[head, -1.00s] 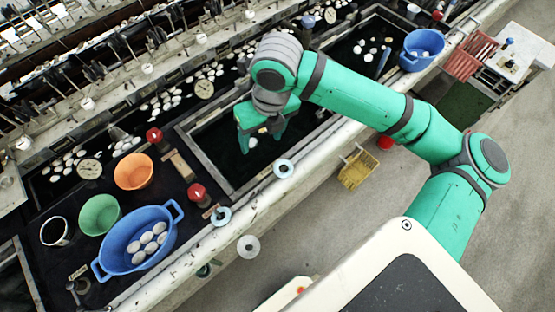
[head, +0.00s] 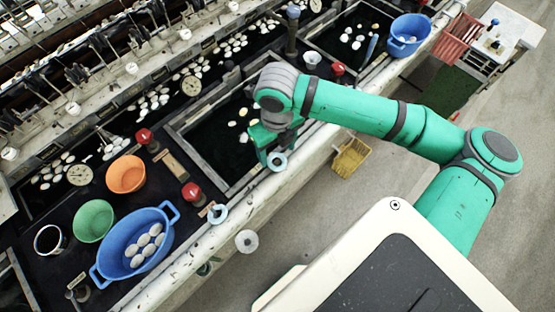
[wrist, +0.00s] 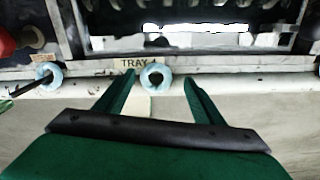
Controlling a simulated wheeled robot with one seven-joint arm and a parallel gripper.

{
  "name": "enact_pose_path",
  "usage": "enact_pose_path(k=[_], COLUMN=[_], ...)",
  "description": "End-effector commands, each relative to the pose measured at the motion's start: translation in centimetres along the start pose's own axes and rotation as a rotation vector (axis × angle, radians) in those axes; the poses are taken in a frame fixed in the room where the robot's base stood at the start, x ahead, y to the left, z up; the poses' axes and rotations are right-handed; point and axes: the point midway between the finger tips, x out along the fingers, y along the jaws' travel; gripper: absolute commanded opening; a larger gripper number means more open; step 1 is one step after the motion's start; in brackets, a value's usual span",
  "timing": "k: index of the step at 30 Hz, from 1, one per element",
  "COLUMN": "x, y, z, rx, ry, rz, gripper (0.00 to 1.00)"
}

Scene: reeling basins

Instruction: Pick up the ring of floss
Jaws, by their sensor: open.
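A pale blue ring of floss (head: 277,161) sits on the near rim of the middle basin, partly covered by my gripper in the head view. In the wrist view this ring (wrist: 146,80) shows between my fingertips in the picture, around a dark peg, beside a small "TRAY" label. My gripper (wrist: 159,76) is open, one finger on each side of the ring in view, and holds nothing. I cannot tell whether it touches the ring. A second pale ring (head: 217,214) lies further left on the rim, and also shows in the wrist view (wrist: 40,71).
A red-topped knob (head: 192,190) stands near the second ring. A blue oval tub (head: 118,238) with white cocoons stands at left, by a green bowl (head: 93,221) and an orange bowl (head: 126,174). A yellow basket (head: 351,158) hangs outside the rim.

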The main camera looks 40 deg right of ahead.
Motion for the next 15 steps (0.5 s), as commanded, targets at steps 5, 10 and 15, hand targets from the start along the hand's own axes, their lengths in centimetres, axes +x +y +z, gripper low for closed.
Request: enact_pose_path(k=[5, 10, 15], x=[2.0, 2.4, 2.4], y=[0.2, 0.2, 0.1], z=[0.0, 0.1, 0.0], rx=[-0.004, -0.006, -0.003], ry=[0.001, -0.001, -0.001], rz=[0.001, 0.0, 0.0], gripper=[0.63, 0.63, 0.53])
